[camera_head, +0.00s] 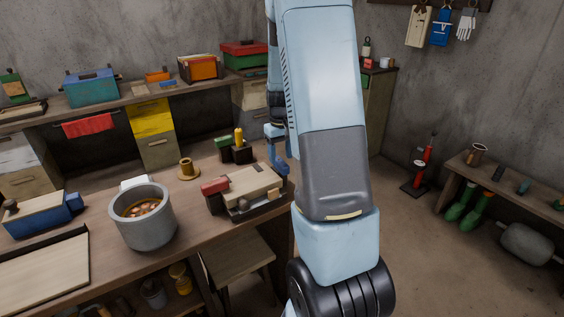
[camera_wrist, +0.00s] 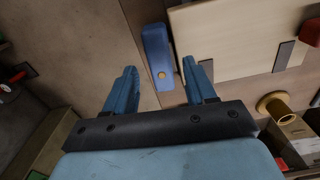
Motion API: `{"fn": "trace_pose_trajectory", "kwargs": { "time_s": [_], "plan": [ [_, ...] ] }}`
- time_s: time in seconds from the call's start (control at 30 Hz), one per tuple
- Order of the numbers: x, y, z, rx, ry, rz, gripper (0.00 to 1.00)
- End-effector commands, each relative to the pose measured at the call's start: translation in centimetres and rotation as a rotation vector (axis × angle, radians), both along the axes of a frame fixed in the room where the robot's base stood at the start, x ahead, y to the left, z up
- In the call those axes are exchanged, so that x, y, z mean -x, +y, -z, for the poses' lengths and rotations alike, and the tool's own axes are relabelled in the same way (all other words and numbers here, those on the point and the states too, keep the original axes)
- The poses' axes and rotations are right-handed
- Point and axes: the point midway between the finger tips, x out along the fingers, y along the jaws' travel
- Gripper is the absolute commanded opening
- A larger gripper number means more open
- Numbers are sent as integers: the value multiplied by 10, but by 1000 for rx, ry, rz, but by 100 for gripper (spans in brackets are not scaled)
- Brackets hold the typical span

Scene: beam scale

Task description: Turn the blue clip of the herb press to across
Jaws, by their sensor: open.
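The herb press (camera_head: 250,187) lies on the bench, with a pale flat top, dark metal straps and a red handle end (camera_head: 213,188). Its pale top also shows in the wrist view (camera_wrist: 225,45). My gripper (camera_wrist: 161,80) is open and empty. Its two blue fingers point at the clip, and the clip appears between and just beyond the fingertips. In the head view my arm hides part of this area.
A grey pot (camera_head: 145,225) stands left of the press. A brass flanged cup (camera_head: 188,170) and a dark block with green and yellow tops (camera_head: 236,150) stand behind it. A wooden stool (camera_head: 236,255) is below the bench edge. Open floor lies to the right.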

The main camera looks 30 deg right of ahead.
Motion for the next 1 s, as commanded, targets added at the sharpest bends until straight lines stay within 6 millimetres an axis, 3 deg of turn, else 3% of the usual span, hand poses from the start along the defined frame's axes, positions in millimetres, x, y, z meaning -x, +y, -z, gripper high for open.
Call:
{"fn": "trace_pose_trajectory", "kwargs": {
  "time_s": [0.1,0.3,0.67,1.0],
  "plan": [
    [0,0,17,-1,3,0,55],
    [0,0,32,0,0,-1,55],
    [0,1,35,0,-1,-1,54],
    [0,1,35,0,-1,-2,22]
  ]
}}
